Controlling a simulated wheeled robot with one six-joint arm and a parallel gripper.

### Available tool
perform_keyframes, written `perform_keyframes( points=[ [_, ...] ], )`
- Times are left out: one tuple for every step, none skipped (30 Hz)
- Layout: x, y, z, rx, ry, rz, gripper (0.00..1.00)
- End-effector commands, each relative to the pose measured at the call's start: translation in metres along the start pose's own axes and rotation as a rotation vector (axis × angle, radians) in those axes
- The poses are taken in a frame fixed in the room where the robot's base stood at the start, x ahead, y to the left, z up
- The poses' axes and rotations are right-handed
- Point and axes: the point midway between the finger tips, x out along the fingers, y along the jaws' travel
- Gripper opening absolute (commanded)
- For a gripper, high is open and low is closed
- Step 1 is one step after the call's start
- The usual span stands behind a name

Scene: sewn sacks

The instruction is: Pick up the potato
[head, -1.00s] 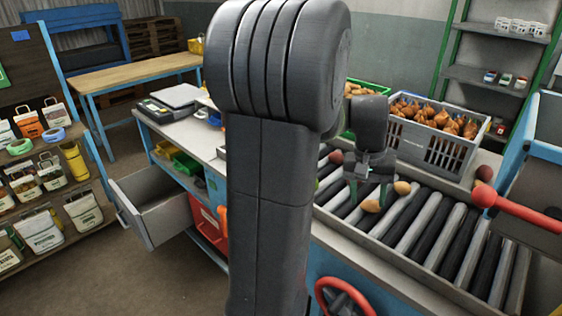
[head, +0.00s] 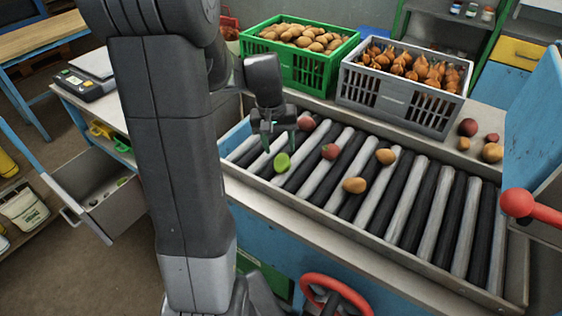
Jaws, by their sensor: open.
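Two tan, potato-like items lie on the roller conveyor (head: 440,205): one nearer the front (head: 355,185) and one behind it to the right (head: 385,156). A green roundish item (head: 282,162) and two reddish ones, one at the back (head: 306,123) and one in the middle (head: 330,151), also lie on the rollers. Which one is meant as the potato I cannot tell. My gripper (head: 280,147) is open and empty, pointing down at the conveyor's left end, just above or behind the green item. The tan items are to its right.
A green crate of potatoes (head: 275,68) and a grey crate of onions (head: 392,108) stand behind the conveyor. Several loose vegetables (head: 467,127) lie on the ledge at right. A red-knobbed lever (head: 517,202) juts in at right. An open drawer (head: 112,212) is at left.

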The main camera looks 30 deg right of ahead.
Motion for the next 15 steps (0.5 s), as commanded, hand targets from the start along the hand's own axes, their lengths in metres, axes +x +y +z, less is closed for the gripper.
perform_keyframes(
  points=[
    [0.005,0.0,0.001,0.0,-0.002,0.0,0.49],
    [0.008,0.0,0.001,0.0,-0.002,0.0,0.49],
    [0.011,0.0,0.001,0.0,-0.002,0.0,0.49],
    [0.012,0.0,0.001,0.0,-0.002,0.0,0.49],
    [0.013,0.0,0.001,0.0,-0.002,0.0,0.49],
    [0.015,0.0,0.001,0.001,-0.002,0.0,0.49],
    [0.018,0.0,0.001,0.001,-0.002,0.0,0.49],
    [0.021,0.0,0.001,0.001,-0.002,0.0,0.49],
    [0.026,0.0,0.001,0.001,-0.004,0.0,0.49],
    [0.03,-0.001,0.001,0.001,-0.004,0.0,0.49],
    [0.035,-0.001,0.001,0.001,-0.005,0.0,0.49],
    [0.04,-0.001,0.001,0.001,-0.005,0.0,0.49],
    [0.044,-0.001,0.001,0.001,-0.005,0.0,0.49],
    [0.049,-0.001,0.001,0.001,-0.003,0.0,0.49],
    [0.054,-0.001,0.001,0.001,-0.004,0.001,0.49]
  ],
)
